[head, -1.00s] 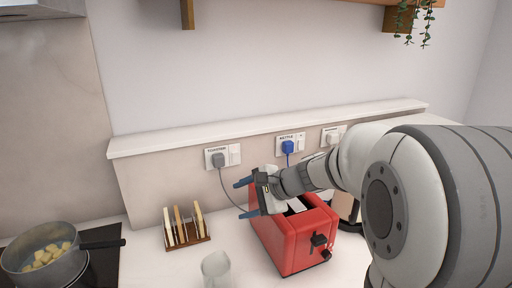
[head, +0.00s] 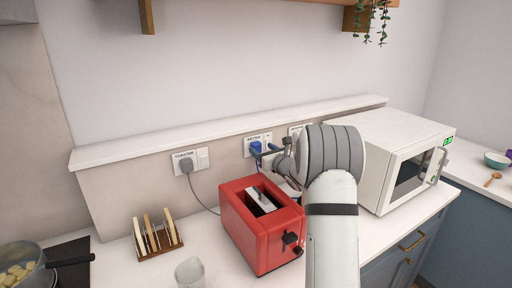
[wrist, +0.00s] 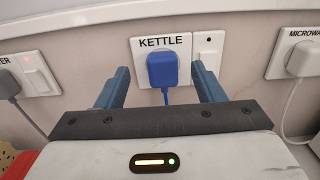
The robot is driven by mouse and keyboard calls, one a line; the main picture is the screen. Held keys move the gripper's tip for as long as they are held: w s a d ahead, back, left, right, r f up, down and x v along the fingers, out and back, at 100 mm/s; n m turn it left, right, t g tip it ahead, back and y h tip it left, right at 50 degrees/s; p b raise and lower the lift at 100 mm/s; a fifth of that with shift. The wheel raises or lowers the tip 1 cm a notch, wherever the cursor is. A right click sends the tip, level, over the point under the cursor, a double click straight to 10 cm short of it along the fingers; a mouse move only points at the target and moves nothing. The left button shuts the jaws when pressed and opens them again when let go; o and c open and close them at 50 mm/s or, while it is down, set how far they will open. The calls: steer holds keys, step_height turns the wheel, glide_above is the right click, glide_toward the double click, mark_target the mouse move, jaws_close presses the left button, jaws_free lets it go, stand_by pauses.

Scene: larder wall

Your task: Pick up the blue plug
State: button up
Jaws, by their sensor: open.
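The blue plug (wrist: 162,70) sits in the wall socket labelled KETTLE (wrist: 143,52), with a blue cord hanging from its lower end. In the head view the blue plug (head: 255,147) shows just beyond my gripper (head: 269,152), partly hidden by it. In the wrist view my gripper (wrist: 160,88) is open, with one blue finger to the left of the plug and one to the right. The fingers look apart from the plug, and nothing is held.
A grey toaster plug (head: 186,165) is to the left and a white microwave plug (wrist: 303,59) to the right. A red toaster (head: 262,228) stands below my gripper. A white microwave (head: 385,150), toast rack (head: 158,240) and glass (head: 190,272) are on the counter.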

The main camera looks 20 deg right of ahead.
mark_target(258, 145)
steer(key=w, duration=0.1)
steer(key=w+p, duration=0.1)
steer(key=w, duration=0.1)
steer(key=w+p, duration=0.1)
steer(key=shift+w+a, duration=0.2)
steer(key=shift+a, duration=0.1)
steer(key=shift+c, duration=0.5)
steer(key=c, duration=1.1)
